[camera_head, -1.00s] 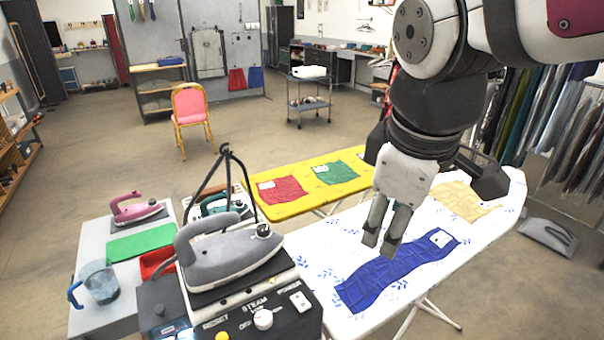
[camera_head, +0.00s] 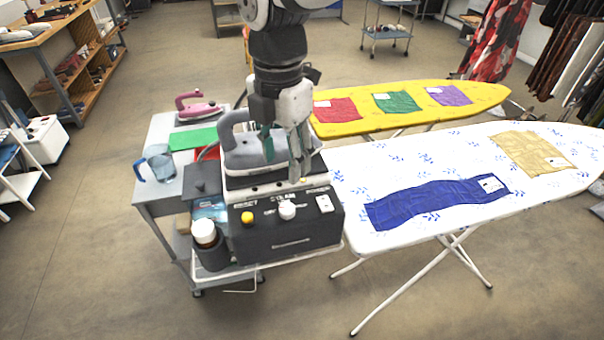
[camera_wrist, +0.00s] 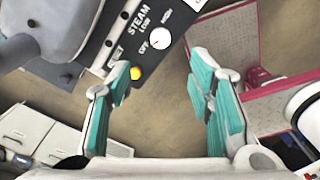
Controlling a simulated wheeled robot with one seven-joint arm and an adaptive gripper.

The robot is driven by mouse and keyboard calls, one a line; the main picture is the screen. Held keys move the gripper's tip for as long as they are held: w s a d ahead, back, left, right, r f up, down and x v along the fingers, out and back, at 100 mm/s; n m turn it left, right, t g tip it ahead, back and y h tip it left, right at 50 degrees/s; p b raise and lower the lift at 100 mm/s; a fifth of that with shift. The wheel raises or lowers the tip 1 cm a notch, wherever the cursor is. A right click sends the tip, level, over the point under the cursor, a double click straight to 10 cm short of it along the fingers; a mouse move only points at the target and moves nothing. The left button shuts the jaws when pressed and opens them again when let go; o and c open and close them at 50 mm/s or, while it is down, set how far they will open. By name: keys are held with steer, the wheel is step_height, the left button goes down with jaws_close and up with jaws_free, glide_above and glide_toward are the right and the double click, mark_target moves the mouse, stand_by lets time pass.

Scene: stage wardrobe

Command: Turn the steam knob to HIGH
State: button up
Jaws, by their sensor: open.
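The steam knob (camera_head: 287,210) is a small white round dial on the front control panel of the black steam station (camera_head: 290,238). In the wrist view the knob (camera_wrist: 161,38) sits among the labels STEAM, LOW, OFF and HIGH. A small reddish mark shows on it; its exact setting is hard to read. My gripper (camera_head: 284,160) hangs above the panel, fingers pointing down, apart from the knob. In the wrist view my gripper (camera_wrist: 160,70) is open and empty, and the knob lies beyond and between the two teal-padded fingertips.
A yellow reset button (camera_head: 247,218) and a white power switch (camera_head: 324,203) flank the knob. A grey iron (camera_head: 255,152) rests on top of the station. A white-capped bottle (camera_head: 205,235) stands at its left. The white ironing board (camera_head: 400,165) is close on the right.

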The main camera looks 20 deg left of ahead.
mark_target(287, 207)
step_height(287, 207, down, 12)
steer(key=shift+f+p, duration=0.1)
steer(key=shift+p, duration=0.55)
jaws_close()
